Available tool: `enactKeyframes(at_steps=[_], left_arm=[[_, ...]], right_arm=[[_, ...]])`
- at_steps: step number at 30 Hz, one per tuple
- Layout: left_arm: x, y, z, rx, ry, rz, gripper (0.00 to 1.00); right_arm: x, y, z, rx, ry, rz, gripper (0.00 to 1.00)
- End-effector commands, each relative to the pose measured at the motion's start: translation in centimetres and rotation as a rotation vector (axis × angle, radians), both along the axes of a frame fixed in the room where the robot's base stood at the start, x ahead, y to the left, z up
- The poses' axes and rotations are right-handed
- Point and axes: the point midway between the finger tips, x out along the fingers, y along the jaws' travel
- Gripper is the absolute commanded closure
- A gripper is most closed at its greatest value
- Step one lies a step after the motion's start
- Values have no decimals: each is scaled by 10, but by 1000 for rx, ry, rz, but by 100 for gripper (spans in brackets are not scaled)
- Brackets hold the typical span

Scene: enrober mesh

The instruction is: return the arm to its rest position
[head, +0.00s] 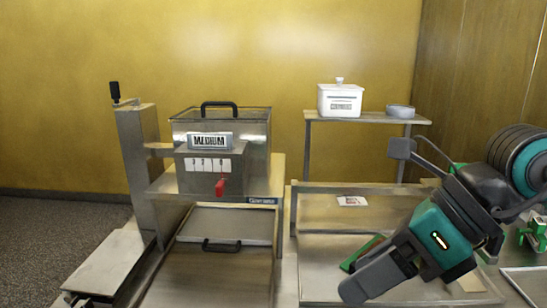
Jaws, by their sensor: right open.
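My right arm (436,238), black, grey and teal, comes in from the right edge. Its right gripper (362,278) is open and points down and left over the steel work surface (325,260) at the lower right. No held object shows in it. A green thing (362,251) lies just behind the gripper and is partly hidden by it, so I cannot tell what it is. My left gripper is not in view.
Another green item (535,232) is at the right edge.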

Motion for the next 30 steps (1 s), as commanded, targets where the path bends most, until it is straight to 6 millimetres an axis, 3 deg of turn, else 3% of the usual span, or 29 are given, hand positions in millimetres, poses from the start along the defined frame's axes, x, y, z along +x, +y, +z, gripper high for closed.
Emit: enactKeyframes(at_steps=[3, 6, 9, 13, 17, 20, 23, 26, 27, 30], left_arm=[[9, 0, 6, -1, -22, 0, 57], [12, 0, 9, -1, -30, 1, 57], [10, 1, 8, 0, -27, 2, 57], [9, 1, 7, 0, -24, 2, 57], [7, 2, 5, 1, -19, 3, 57], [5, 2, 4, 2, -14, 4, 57], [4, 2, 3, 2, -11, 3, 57], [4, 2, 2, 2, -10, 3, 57], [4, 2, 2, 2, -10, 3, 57], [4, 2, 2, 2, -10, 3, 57]], right_arm=[[-25, 51, 13, 298, 103, 87, 40], [-41, 83, 39, 587, 207, 112, 40], [-46, 98, 72, 888, 323, 82, 40], [-30, 92, 109, 1263, 481, -46, 40], [6, 64, 122, 1602, 642, -276, 40], [39, 32, 108, 1824, 765, -521, 40], [68, -3, 71, 1997, 881, -824, 40], [85, -37, 14, 2108, 991, -1182, 40], [86, -50, -13, 2131, 1033, -1338, 40], [76, -75, -85, 2127, 1126, -1744, 40]])
